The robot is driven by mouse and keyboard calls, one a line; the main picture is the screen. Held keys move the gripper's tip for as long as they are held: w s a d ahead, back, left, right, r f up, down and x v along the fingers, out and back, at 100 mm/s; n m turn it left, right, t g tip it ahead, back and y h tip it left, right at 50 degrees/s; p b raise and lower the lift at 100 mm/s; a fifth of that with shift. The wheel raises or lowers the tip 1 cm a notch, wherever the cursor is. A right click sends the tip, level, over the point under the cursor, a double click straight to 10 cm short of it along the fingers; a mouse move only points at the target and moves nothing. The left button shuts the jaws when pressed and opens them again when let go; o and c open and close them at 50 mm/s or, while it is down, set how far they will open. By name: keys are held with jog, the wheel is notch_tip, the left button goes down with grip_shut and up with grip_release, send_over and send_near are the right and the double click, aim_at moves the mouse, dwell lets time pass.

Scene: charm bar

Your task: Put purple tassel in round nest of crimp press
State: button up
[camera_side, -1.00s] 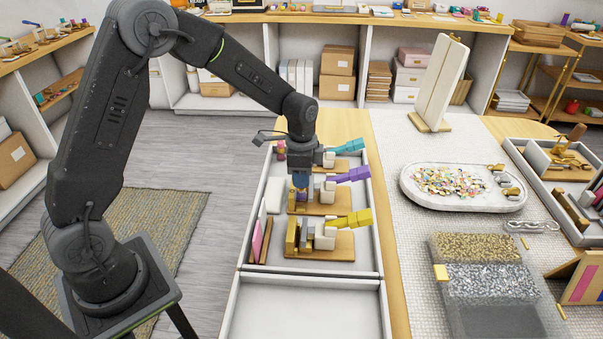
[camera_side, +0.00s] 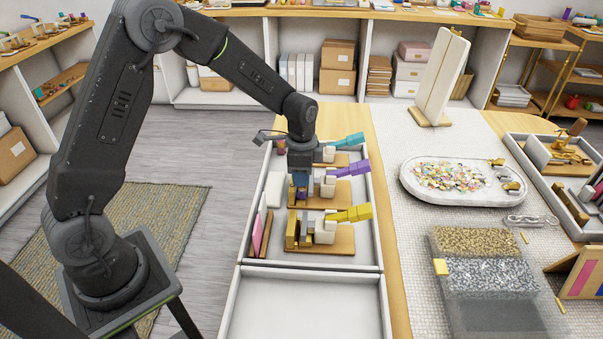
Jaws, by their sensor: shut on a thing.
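Three crimp presses stand in a row in a white tray (camera_side: 376,255), with teal (camera_side: 348,140), purple (camera_side: 348,169) and yellow (camera_side: 350,214) handles on wooden bases. My gripper (camera_side: 301,196) points down at the left part of the middle, purple-handled press (camera_side: 329,190). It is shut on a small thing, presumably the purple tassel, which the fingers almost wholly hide. The round nest is hidden behind the gripper, so I cannot tell whether the held thing touches it.
Flat pink and brown pieces (camera_side: 260,235) stand at the tray's left wall, close to the presses. The front tray compartment (camera_side: 305,305) is empty. A confetti tray (camera_side: 463,202) and a tall cream stand (camera_side: 440,80) are to the right.

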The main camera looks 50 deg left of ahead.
jog(key=shift+f, duration=0.5)
dwell(0.8)
jog(key=o, duration=0.9)
jog(key=shift+o, duration=0.2)
notch_tip(320, 180, up, 14)
